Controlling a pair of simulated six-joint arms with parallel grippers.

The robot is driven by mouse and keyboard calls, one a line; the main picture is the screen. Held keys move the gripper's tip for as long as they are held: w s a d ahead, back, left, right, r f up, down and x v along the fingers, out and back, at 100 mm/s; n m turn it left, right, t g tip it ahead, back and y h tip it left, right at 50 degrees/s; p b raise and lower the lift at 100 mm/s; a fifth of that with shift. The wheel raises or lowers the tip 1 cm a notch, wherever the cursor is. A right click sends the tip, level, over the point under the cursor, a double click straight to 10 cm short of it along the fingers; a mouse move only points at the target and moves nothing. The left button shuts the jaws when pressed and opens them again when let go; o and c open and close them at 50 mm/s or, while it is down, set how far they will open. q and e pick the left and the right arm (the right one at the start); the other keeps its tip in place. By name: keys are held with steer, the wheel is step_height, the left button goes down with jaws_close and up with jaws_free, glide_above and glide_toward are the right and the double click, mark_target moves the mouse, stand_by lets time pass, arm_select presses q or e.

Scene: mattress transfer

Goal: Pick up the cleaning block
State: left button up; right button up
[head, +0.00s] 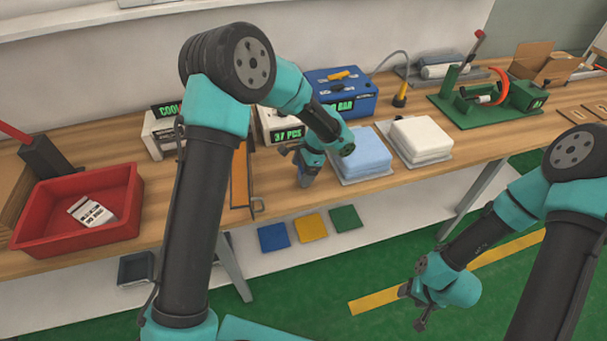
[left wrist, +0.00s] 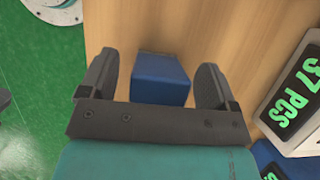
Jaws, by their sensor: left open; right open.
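A blue block (left wrist: 160,80), which I take as the cleaning block, lies on the wooden bench in the left wrist view. It sits between the two spread fingers of my left gripper (left wrist: 155,72), with a gap on each side. Its near end is hidden by the gripper body. In the head view my left gripper (head: 303,168) points down at the bench, left of the light blue stack, and largely hides the block. My right gripper (head: 412,306) hangs over the green floor in front of the bench, open and empty.
Close by stand a light blue stack (head: 362,156), a white stack (head: 420,139), a "37 PCS" display (head: 284,133) and a blue box (head: 343,96). A green fixture (head: 490,100) is at right.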

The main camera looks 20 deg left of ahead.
mark_target(299, 167)
arm_select(q)
steer(key=shift+s+a+f, duration=0.1)
steer(key=shift+f, duration=0.25)
steer(key=shift+c, duration=0.2)
steer(key=c, duration=1.1)
steer(key=shift+o, duration=0.2)
steer(key=shift+r, duration=0.1)
steer(key=shift+r, duration=0.45)
step_height(299, 167, up, 3)
steer(key=shift+f, duration=0.15)
steer(key=s+d, duration=0.2)
steer(key=s, duration=0.5)
steer(key=s+d+r, duration=0.1)
steer(key=s+d, duration=0.1)
steer(key=s, duration=0.6)
steer(key=shift+s+d+r, duration=0.15)
steer(key=shift+s+d, duration=0.05)
steer(key=shift+d, duration=0.1)
steer(key=shift+w, duration=0.1)
